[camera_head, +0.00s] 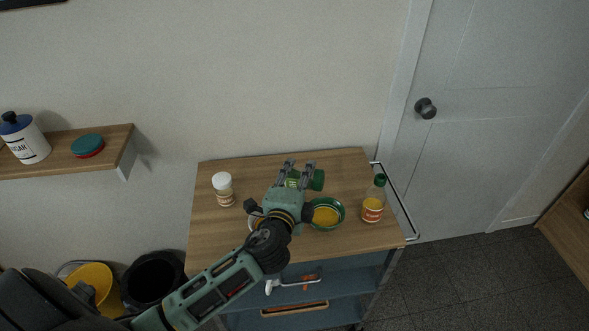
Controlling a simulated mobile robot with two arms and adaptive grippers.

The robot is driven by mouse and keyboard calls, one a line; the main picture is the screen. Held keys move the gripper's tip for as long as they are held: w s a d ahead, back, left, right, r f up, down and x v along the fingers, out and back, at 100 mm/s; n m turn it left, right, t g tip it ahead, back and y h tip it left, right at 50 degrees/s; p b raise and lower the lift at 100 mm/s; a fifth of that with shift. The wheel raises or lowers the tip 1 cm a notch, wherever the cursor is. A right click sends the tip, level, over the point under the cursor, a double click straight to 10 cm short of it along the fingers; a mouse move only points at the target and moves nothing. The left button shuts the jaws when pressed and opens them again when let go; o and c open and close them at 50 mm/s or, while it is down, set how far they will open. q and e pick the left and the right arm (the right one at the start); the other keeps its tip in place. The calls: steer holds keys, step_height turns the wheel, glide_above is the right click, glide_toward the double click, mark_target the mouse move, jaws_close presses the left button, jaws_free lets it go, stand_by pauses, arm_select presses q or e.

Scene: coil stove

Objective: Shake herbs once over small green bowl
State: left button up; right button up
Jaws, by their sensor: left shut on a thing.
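My left gripper (300,170) is shut on a green herb jar (316,180) above the cart's wooden top. The jar lies tilted on its side, with its dark green cap end pointing right. Much of the jar is hidden by the fingers. The small green bowl (340,222) with an orange-yellow inside stands just below and right of the jar in the picture. I cannot tell from this view whether the jar is directly over the bowl. My right gripper is not in view.
A white-capped shaker (223,189) stands on the left of the cart top (218,243). A green-capped bottle (373,201) stands right of the bowl. A metal rail edges the cart's right side.

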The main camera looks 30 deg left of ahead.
mark_target(317, 172)
arm_select(q)
steer(key=shift+w+d+r+m+y+p, duration=0.1)
steer(key=shift+d+m+y+p, duration=0.2)
steer(key=shift+d+m+p, duration=0.45)
steer(key=shift+w+d+m+p, duration=0.1)
steer(key=shift+d+m+p, duration=0.1)
steer(key=shift+m, duration=0.4)
steer(key=shift+d+m+p, duration=0.1)
steer(key=shift+m+p, duration=0.1)
steer(key=shift+m, duration=0.35)
steer(key=shift+w+d+f+m+y+p, duration=0.1)
steer(key=shift+d+f+m+y+p, duration=0.15)
steer(key=shift+m, duration=0.3)
steer(key=shift+w+d+f+m+y+p, duration=0.15)
steer(key=shift+d+m+p, duration=0.15)
steer(key=shift+m, duration=0.25)
steer(key=shift+d+f+m+y+p, duration=0.15)
steer(key=shift+d+m+y+p, duration=0.3)
steer(key=shift+m, duration=0.75)
steer(key=shift+d, duration=0.1)
steer(key=shift+r+p, duration=0.35)
steer(key=shift+r, duration=0.15)
step_height(317, 172, up, 4)
steer(key=p, duration=0.3)
steer(key=shift+f, duration=0.2)
